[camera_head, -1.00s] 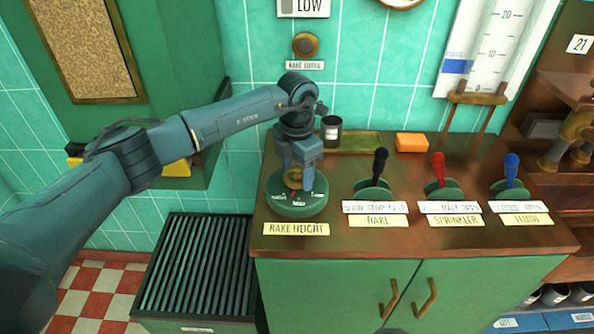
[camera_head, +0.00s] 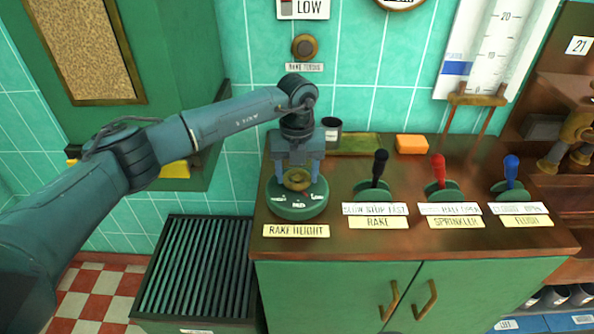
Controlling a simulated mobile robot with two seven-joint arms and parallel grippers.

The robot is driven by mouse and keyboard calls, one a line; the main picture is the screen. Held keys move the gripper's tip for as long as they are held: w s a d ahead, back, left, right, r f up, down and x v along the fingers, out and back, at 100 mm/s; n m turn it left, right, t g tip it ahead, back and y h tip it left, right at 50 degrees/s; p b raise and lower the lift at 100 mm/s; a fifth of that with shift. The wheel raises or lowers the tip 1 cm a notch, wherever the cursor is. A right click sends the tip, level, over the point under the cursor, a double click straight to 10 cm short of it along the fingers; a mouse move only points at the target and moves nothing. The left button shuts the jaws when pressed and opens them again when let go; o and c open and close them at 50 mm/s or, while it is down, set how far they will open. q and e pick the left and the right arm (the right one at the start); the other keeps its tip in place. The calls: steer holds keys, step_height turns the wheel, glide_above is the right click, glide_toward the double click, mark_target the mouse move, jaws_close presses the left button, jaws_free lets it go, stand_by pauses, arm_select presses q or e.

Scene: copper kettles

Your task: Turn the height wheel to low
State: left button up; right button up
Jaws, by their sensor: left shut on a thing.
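The rake height wheel is a brass knob (camera_head: 297,181) on a round green base (camera_head: 298,205) at the left end of the worktop. A label below the base reads RAKE HEIGHT (camera_head: 296,230). My left gripper (camera_head: 297,175) reaches down from above and is shut on the knob, one finger on its left and one on its right. Small white marks on the base show in front of the knob but are too blurred to read surely. A wall sign above reads LOW (camera_head: 311,7), cut off by the top edge. My right gripper is out of view.
Right of the wheel stand levers with black (camera_head: 380,165), red (camera_head: 438,167) and blue (camera_head: 511,167) grips. A dark mug (camera_head: 331,130) and an orange block (camera_head: 411,144) stand behind. A slatted dark box (camera_head: 200,265) is at the left of the cabinet.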

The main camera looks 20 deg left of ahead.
mark_target(297, 177)
arm_select(q)
steer(key=shift+n, duration=1.7)
steer(key=o, duration=1)
steer(key=shift+r, duration=0.1)
step_height(297, 177, up, 13)
steer(key=shift+r+b, duration=0.1)
steer(key=shift+b, duration=0.55)
